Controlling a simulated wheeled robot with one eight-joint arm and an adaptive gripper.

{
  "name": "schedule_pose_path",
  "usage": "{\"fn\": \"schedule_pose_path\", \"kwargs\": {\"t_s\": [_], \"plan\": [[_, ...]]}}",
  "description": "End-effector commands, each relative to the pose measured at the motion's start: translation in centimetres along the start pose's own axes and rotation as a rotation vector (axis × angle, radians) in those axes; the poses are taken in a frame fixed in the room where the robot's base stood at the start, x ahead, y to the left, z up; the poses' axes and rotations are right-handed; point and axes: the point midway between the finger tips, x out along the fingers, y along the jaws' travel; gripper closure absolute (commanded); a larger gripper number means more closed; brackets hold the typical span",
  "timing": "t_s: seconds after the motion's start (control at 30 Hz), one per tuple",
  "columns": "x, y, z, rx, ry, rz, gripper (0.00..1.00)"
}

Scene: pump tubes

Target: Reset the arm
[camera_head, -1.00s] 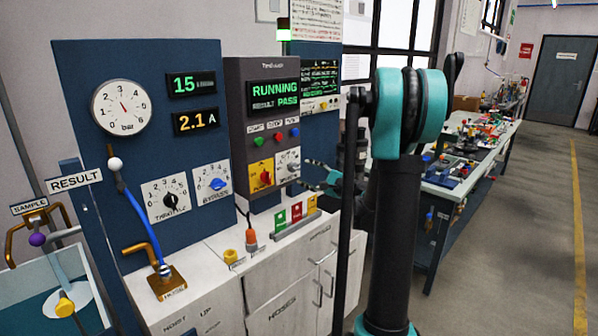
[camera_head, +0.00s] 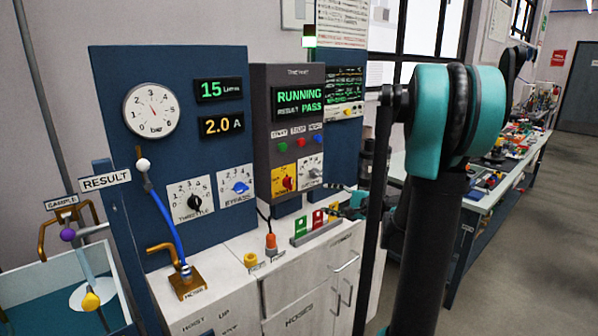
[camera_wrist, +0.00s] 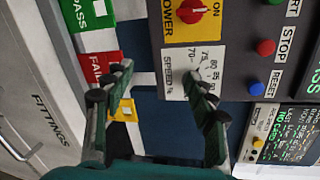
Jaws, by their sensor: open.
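My gripper (camera_wrist: 156,78) is open and empty in the wrist view. Its two dark green fingers stand apart in front of the speed dial (camera_wrist: 192,72) and the blue panel below it. In the head view my gripper (camera_head: 343,203) is small and partly hidden behind my own arm. It is close to the lower right of the grey control box (camera_head: 262,150), whose screen reads RUNNING and RESULT PASS. The red power knob (camera_wrist: 190,11) is just above the fingers in the wrist view. I cannot tell whether the fingers touch anything.
Green PASS (camera_wrist: 95,12), red FAIL (camera_wrist: 101,66) and yellow (camera_wrist: 124,108) tags stand near the fingers. The white cabinet (camera_head: 290,290) is below. A blue hose (camera_head: 165,225) hangs at the gauge panel (camera_head: 120,90). A cluttered workbench (camera_head: 490,195) stands to the right.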

Motion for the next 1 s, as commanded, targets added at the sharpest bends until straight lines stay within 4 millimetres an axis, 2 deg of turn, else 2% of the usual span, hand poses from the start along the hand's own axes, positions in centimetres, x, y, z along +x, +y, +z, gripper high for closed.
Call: {"fn": "schedule_pose_path", "kwargs": {"t_s": [0.03,0.2,0.33,0.4,0.5,0.6,0.73,0.83,1.0], "plan": [[-0.1,2.2,2.2,-0.081,-0.003,0.085,0.44],[-2.7,10.4,7.2,-0.396,-0.012,0.397,0.44],[-6.4,16.3,9.4,-0.643,-0.034,0.628,0.44],[-8.9,19.1,10.0,-0.776,-0.05,0.751,0.44],[-12.5,22.2,10.2,-0.948,-0.072,0.91,0.44],[-15.5,24.2,9.9,-1.084,-0.091,1.035,0.44],[-18.0,25.5,9.4,-1.193,-0.106,1.138,0.44],[-18.8,25.8,9.2,-1.227,-0.11,1.172,0.44],[-19.0,25.8,9.1,-1.233,-0.11,1.179,0.44]]}}
